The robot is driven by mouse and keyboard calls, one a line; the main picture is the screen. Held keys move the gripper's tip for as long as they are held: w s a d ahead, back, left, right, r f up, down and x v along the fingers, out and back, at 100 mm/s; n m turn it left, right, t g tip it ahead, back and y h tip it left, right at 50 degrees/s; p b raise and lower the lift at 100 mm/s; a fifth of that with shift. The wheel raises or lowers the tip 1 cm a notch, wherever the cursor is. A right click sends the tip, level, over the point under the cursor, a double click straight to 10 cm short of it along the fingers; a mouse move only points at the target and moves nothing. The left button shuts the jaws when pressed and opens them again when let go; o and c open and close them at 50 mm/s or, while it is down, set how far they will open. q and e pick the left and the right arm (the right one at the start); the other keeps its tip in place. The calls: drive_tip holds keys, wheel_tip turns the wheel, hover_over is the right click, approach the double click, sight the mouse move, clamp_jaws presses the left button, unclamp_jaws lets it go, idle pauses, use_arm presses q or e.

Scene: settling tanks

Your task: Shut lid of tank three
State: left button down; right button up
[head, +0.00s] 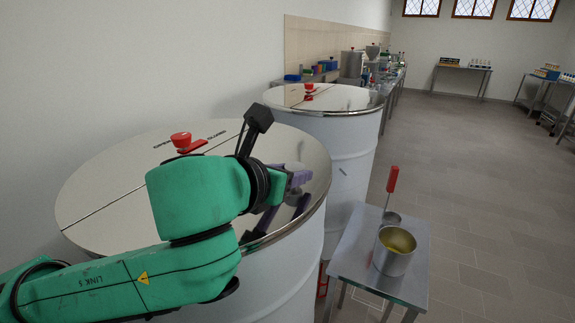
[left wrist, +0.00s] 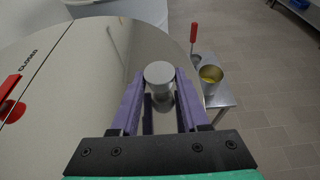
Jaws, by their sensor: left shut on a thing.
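The near tank (head: 285,285) is a white drum with a shiny metal lid (head: 100,190); no tank number is readable. The lid looks flat on the rim, with a seam across it. My left gripper (head: 298,182) is over the lid's right part. In the left wrist view its purple fingers (left wrist: 161,95) are shut on a round grey knob (left wrist: 160,72) on the lid. A red latch (head: 182,140) sits near the seam; in the left wrist view the word "CLOSED" shows beside it. My arm hides part of the lid. My right gripper is not in view.
A second white tank (head: 345,150) with a similar lid stands just behind. A small steel table (head: 350,265) at right holds a pot (head: 395,257) of yellowish liquid and a red-handled tool (head: 392,180). A wall is close at left; open tiled floor lies at right.

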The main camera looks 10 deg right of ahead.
use_arm(q)
drive_tip(key=shift+f, duration=0.15)
drive_tip(key=shift+c, duration=2.2)
unclamp_jaws()
drive_tip(key=shift+d, duration=0.1)
wheel_tip(320, 180, up, 20)
drive_tip(key=shift+p, duration=0.45)
